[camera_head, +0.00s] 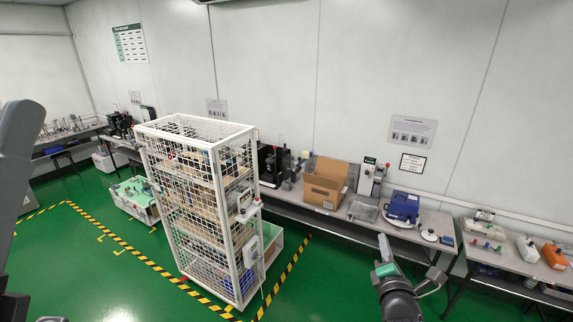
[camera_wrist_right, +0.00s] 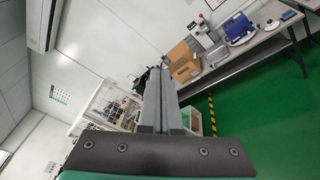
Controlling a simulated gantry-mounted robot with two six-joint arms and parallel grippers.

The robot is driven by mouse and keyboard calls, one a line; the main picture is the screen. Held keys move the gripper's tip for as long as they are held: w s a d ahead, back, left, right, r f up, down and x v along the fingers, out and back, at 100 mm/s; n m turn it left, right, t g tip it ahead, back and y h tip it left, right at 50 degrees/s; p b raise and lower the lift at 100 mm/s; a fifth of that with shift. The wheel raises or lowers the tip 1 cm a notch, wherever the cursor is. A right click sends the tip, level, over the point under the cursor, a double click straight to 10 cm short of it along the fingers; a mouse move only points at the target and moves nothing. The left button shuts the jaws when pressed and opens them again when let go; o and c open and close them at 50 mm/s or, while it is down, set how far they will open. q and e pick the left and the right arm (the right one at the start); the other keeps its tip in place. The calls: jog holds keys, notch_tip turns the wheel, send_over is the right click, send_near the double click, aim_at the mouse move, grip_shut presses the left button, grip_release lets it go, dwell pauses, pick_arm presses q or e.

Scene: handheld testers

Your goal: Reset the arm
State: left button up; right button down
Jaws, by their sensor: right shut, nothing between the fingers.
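My right arm rises from the bottom of the head view at right of middle. Its gripper (camera_head: 384,243) points away toward the bench, in front of it and over the green floor. In the right wrist view, the two long grey fingers (camera_wrist_right: 161,85) lie side by side, shut, with nothing between them. My left arm shows only as grey links at the left edge of the head view; its gripper is out of the picture.
A white mesh cage (camera_head: 200,205) stands left of my right gripper. A long bench (camera_head: 335,217) by the wall carries a cardboard box (camera_head: 322,188) and a blue device (camera_head: 403,206). A second table (camera_head: 510,260) at right holds handheld testers. Green floor is open in front.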

jog(key=s+a+r+m+t, duration=0.25)
jog(key=s+r+m, duration=0.3)
jog(key=r, duration=0.85)
jog(key=s+a+r+m+t, duration=0.1)
jog(key=s+r+m+t, duration=0.5)
jog(key=r, duration=0.8)
jog(key=s+a+r+m+t+y, duration=0.1)
jog(key=s+r+m, duration=0.3)
jog(key=s, duration=0.4)
jog(key=s+a+r+m+t+y, duration=0.1)
jog(key=s+r+m+y, duration=0.3)
jog(key=s, duration=0.4)
jog(key=r+m, duration=0.1)
jog(key=m, duration=0.1)
jog(key=shift+s+a+r+m+y, duration=0.25)
jog(key=shift+m+y, duration=0.05)
jog(key=shift+m, duration=0.05)
